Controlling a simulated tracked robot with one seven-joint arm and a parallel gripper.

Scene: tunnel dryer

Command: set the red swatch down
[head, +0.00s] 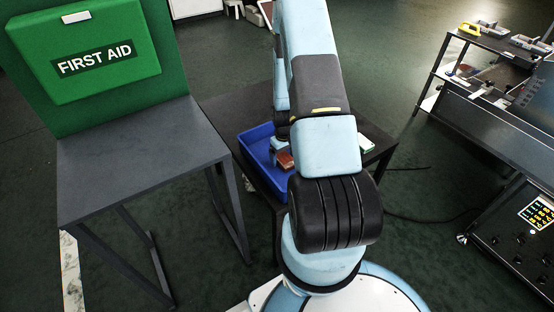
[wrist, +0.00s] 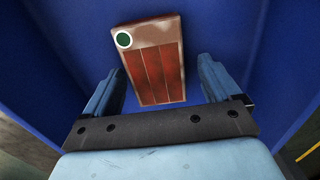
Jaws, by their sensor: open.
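The red swatch (wrist: 158,70) is a brownish block with red strips and a green dot in a white ring near one end. In the wrist view it is inside the blue tray (wrist: 60,62), between and just beyond my open gripper's fingers (wrist: 160,88), with a gap on each side. In the head view the swatch (head: 285,159) shows small in the blue tray (head: 256,136), close to my gripper (head: 280,144). My arm hides part of the tray. Whether the swatch rests flat on the tray floor is hard to tell.
The tray stands on a dark low table (head: 232,107); a pale green-white block (head: 366,143) lies at its right. A grey bench (head: 140,150) with a green first aid box (head: 88,50) stands at left. A conveyor-like machine (head: 490,120) is at right. Dark floor lies between.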

